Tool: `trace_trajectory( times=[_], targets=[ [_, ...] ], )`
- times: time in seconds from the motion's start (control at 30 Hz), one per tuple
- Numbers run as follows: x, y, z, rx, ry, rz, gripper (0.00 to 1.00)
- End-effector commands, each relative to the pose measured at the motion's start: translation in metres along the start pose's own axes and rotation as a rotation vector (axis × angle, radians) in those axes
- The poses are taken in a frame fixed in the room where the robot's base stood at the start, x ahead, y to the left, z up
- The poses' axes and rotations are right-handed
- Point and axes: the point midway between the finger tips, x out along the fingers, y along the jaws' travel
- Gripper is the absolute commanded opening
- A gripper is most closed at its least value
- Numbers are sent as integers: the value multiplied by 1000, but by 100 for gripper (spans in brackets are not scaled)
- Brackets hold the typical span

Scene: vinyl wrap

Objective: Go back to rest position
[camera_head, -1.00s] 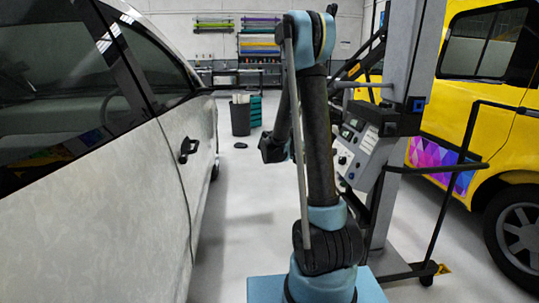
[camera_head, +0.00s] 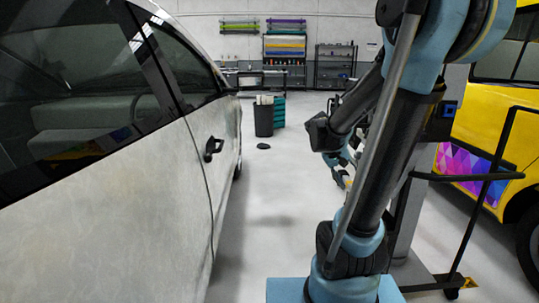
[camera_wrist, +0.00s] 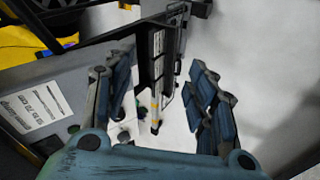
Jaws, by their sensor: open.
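My gripper (camera_wrist: 158,72) is open in the wrist view, its two blue-grey fingers spread left and right with nothing held between them. Behind the gap is part of the grey equipment stand, with dark upright bars and white labels. In the head view my arm rises at the right of centre and bends at the top edge. Its forearm comes down toward the middle, and part of my gripper shows low behind the arm, mostly hidden.
A pale car (camera_head: 110,225) with a black door handle fills the left. A wheeled equipment stand (camera_head: 398,240) is close behind my arm, with a yellow vehicle (camera_head: 476,130) at right. A dark bin (camera_head: 264,121) stands far back. The floor between car and arm is clear.

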Motion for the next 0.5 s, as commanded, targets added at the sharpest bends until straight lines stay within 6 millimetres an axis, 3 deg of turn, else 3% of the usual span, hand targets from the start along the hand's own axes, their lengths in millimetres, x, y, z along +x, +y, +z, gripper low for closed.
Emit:
trace_trajectory(
  times=[0.5],
  targets=[
    [-18,-38,111,-58,-32,-310,52]
  ],
)
